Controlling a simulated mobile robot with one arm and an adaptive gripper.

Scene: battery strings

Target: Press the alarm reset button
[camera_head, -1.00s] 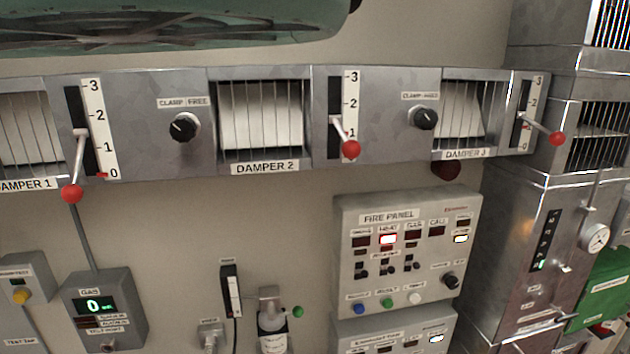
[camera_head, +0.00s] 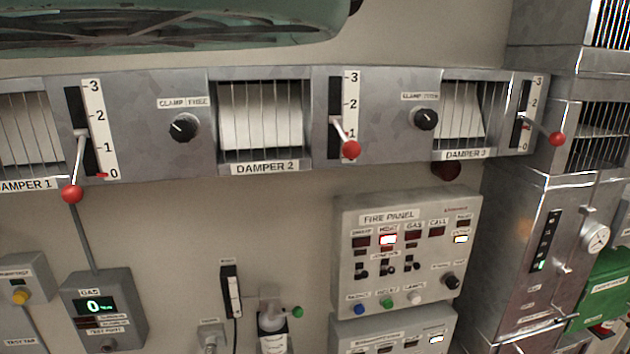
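The fire panel (camera_head: 352,222) is a beige box on the wall, right of centre. A black knob (camera_head: 451,281) sits at the right. My gripper is not in view.
Damper levers with red balls (camera_head: 351,149) stick out above the panel. A gas meter (camera_head: 104,308) reading 0 hangs at lower left. A bottle-like fitting with a green knob (camera_head: 298,312) stands left of the panel. A metal cabinet (camera_head: 522,240) rises at the right.

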